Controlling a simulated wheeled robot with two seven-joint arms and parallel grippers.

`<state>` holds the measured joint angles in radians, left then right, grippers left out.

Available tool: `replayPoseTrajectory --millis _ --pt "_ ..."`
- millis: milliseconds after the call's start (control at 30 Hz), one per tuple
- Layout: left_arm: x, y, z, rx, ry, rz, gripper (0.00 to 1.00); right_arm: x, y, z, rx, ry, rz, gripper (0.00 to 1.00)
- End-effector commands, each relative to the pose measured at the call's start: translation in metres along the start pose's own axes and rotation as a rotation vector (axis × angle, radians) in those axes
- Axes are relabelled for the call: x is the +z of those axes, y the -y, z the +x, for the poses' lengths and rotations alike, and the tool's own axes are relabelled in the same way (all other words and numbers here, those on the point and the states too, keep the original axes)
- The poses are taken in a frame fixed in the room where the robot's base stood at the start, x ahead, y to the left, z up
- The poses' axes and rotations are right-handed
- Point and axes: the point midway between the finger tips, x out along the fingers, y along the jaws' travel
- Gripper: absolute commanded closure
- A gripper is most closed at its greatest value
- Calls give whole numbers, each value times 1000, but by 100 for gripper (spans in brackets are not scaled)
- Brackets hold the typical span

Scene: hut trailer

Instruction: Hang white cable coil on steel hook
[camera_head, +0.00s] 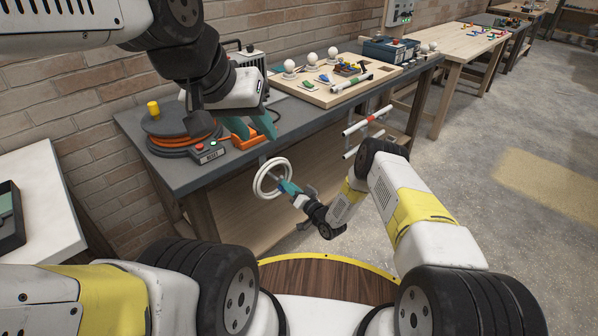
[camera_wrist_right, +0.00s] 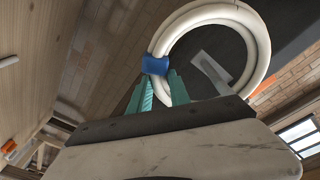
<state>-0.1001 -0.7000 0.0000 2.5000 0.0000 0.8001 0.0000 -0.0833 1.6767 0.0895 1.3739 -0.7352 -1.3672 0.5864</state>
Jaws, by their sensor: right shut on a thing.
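The white cable coil (camera_head: 257,182) is a ring held upright in front of the grey bench's front edge. My right gripper (camera_head: 288,187) is shut on its lower right side. In the right wrist view, the coil (camera_wrist_right: 262,50) has a blue band (camera_wrist_right: 155,65) just beyond the fingertips (camera_wrist_right: 162,88). A pale metal piece (camera_wrist_right: 212,72), possibly the steel hook, shows through the ring's opening; I cannot tell whether the coil is around it or only in front. My left gripper (camera_head: 254,128) is open and empty over the bench, close to an orange object.
The grey bench (camera_head: 180,172) holds an orange cable reel (camera_head: 180,140), a small control box (camera_head: 208,152) and a wooden board (camera_head: 335,93) with bulbs and tools. White tubes (camera_head: 367,120) stick out from the bench front. A white table stands at the left.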

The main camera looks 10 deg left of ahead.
Motion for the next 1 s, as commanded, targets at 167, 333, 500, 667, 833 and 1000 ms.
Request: replayPoseTrajectory --millis 167,333,500,667,833,1000 --pt "0 0 0 0 0 0 64 10 -8 2 -1 -2 1 100" --pt "0 0 0 0 0 0 64 19 -16 4 -1 -1 1 100" --pt "0 0 0 0 0 0 64 25 -21 4 -1 -1 1 100" --pt "0 0 0 0 0 0 64 27 -23 5 -1 -2 1 100" --pt "0 0 0 0 0 0 64 28 -24 4 1 0 1 100" --pt "0 0 0 0 0 0 64 29 -24 4 2 1 1 63"
